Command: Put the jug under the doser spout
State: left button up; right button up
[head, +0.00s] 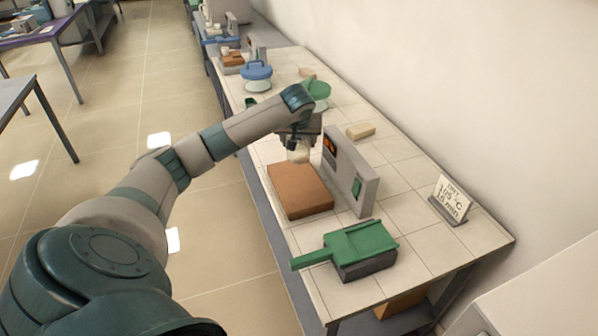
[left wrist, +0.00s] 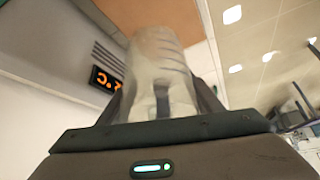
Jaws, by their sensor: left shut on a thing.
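The jug (head: 299,152) is a small pale vessel in my left gripper (head: 297,137), over the far part of a brown slab on the bench. In the left wrist view the jug (left wrist: 160,60) is pale grey with dark marks, between the fingers of my left gripper (left wrist: 160,108). The gripper is shut on it. Whether the jug touches the slab cannot be told. I cannot make out a doser spout for certain. My right gripper is not in view.
The brown slab (head: 300,192) adjoins a grey upright panel (head: 350,172) with an orange display. A green-topped box (head: 361,246) stands in front, a sign (head: 450,199) at right. Blue-lidded (head: 257,75) and green-lidded (head: 318,90) vessels stand behind. Bare tiles (head: 410,212) lie right of the panel.

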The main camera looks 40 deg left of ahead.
pick_arm(q)
jog(key=shift+w+a, duration=0.25)
jog(key=shift+w, duration=0.05)
jog(key=shift+s+d+r, duration=0.2)
jog(key=shift+s+r, duration=0.05)
jog(key=shift+r, duration=0.05)
jog(key=shift+f, duration=0.45)
notch_tip(320, 180, down, 4)
jog(key=shift+f+p, duration=0.25)
jog(key=shift+p, duration=0.6)
jog(key=shift+w+f, duration=0.1)
jog(key=shift+f, duration=0.45)
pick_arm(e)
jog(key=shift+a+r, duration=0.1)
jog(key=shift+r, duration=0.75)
